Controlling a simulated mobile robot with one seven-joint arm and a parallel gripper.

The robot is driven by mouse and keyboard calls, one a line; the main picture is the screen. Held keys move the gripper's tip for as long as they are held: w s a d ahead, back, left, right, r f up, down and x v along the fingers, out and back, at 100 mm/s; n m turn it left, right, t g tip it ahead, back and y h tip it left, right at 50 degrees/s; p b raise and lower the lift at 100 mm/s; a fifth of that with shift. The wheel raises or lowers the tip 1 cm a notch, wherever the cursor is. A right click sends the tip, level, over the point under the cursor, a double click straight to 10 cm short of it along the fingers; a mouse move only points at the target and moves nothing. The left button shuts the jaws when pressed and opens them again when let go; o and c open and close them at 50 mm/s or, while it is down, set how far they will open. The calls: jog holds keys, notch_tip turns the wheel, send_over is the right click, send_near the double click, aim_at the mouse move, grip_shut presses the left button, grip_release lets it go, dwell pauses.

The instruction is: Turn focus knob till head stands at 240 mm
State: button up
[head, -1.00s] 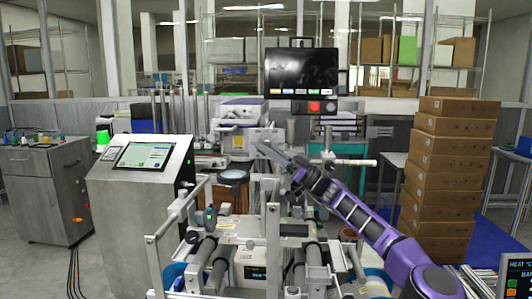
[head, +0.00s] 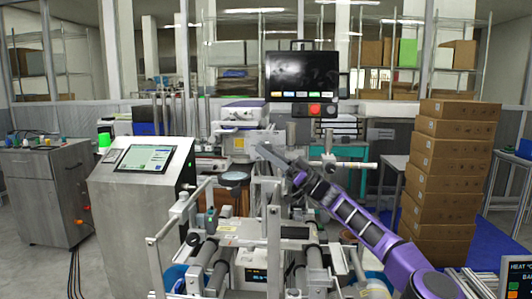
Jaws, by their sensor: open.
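My gripper (head: 268,150) is at the end of the purple arm, reaching up and left to the front of a white and grey machine unit (head: 238,139) behind the roller frame. Its fingers are open, small and partly blended with the unit. I cannot make out the focus knob or a 240 mm scale; the gripper and wrist cover part of that area. I cannot tell whether the fingers touch anything. A hanging monitor (head: 301,73) above shows a blurred grey picture with a bright patch.
The metal roller frame (head: 273,232) with upright posts stands in front, below my arm. A grey console (head: 140,190) with a lit screen is at left. Stacked cartons (head: 450,170) rise at right. A round dark magnifier (head: 233,177) sits left of the gripper.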

jog(key=v, duration=1.7)
jog(key=shift+d, duration=0.2)
